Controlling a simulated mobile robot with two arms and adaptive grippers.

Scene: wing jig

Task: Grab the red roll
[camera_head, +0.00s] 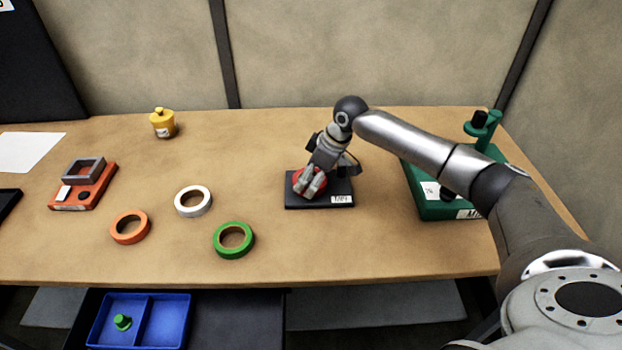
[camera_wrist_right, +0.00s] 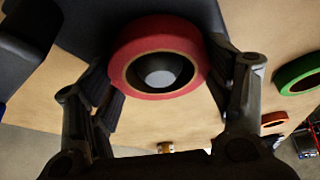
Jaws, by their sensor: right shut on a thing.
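The red roll (camera_head: 312,184) is on the black tape stand (camera_head: 320,202), which carries a white label at its front right. My right gripper (camera_head: 313,189) comes down over the roll and covers part of it. In the right wrist view the red roll (camera_wrist_right: 158,57) sits between the two fingers of my right gripper (camera_wrist_right: 165,85), which are shut on its sides. A grey round core shows inside the roll. My left gripper is in neither view.
A green roll (camera_head: 233,240), a white roll (camera_head: 193,201) and an orange roll (camera_head: 130,227) lie left of the stand. A green fixture (camera_head: 440,207) stands at right. A blue tray (camera_head: 138,321) is below the table.

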